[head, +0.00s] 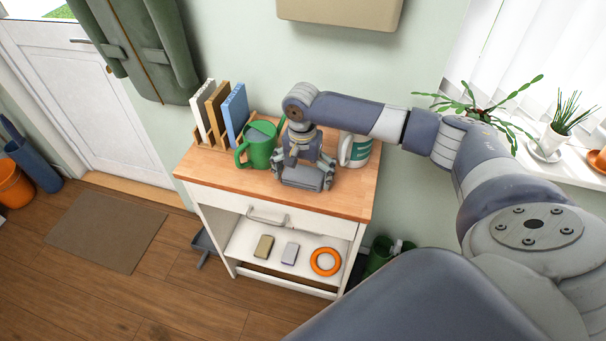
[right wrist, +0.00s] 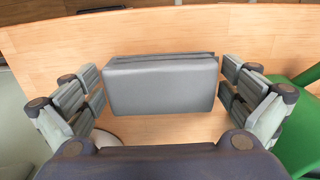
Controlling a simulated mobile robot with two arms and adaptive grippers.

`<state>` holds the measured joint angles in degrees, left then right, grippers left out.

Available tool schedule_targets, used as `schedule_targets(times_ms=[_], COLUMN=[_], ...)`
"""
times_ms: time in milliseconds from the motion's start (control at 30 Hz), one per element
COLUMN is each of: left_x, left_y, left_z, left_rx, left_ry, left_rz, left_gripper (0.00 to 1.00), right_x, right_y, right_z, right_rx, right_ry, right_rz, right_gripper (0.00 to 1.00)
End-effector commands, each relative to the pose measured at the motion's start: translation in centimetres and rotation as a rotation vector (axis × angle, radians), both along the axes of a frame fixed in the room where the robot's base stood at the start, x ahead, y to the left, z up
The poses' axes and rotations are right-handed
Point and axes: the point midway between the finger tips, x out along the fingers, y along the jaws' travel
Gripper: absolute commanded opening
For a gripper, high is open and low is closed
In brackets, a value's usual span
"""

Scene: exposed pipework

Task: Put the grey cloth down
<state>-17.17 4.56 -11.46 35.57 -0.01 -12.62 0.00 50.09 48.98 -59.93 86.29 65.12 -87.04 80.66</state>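The grey cloth (right wrist: 160,88) is a folded, box-like bundle. In the right wrist view it lies between the two fingers of my right gripper (right wrist: 161,88), whose pads are close against its left and right sides. In the head view the right gripper (head: 303,178) points down over the wooden top of the cart (head: 240,190). My left gripper is not in view.
A green watering can (head: 260,146) stands just left of the gripper, and a white and green container (head: 357,150) to its right. Books (head: 222,112) stand at the back left. A sponge (head: 264,247), a grey block (head: 290,253) and an orange ring (head: 325,262) are below. The top's front is clear.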

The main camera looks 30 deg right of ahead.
Motion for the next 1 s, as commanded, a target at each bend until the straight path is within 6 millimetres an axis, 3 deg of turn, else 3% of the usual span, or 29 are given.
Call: schedule_targets(times_ms=[267, 367, 733, 1000], left_x=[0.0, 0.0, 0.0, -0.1], left_y=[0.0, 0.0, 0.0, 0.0], left_z=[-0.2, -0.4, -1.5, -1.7], left_rx=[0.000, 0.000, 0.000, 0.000], left_ry=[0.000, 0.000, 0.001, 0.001], left_rz=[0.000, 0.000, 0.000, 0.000], left_gripper=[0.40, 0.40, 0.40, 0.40], right_x=[0.1, 0.1, 0.2, 0.1], right_y=[0.0, 0.0, 0.1, 0.1], right_z=[0.6, 1.9, 9.6, 12.2], right_rx=[0.001, 0.002, 0.002, 0.001], right_ry=[-0.003, -0.004, -0.004, -0.001], right_rz=[0.000, 0.000, 0.000, -0.001], right_gripper=[1.00, 1.00, 1.00, 1.00])
